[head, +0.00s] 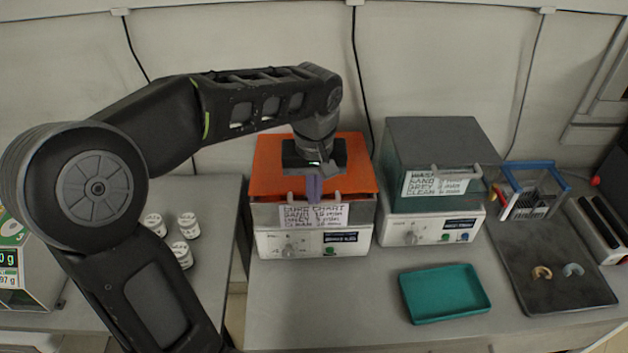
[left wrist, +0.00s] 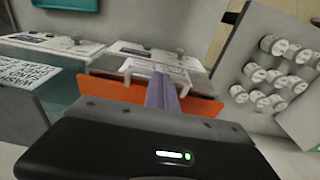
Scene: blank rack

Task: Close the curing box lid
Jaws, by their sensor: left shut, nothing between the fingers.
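The curing box (head: 312,215) with an orange lid (head: 268,165) stands at the middle of the bench in the head view. The lid lies over the top of the box, and I cannot tell whether it is fully seated. My left gripper (head: 313,196) is shut and empty, pointing down at the lid's front edge by the handle. In the left wrist view the fingers (left wrist: 162,92) cross the orange lid (left wrist: 115,92) near the white handle (left wrist: 155,68). My right gripper is not in view.
A second box with a grey-green lid (head: 440,150) stands close on the right. A teal tray (head: 445,293) lies in front of it. White jars (head: 188,225) stand left.

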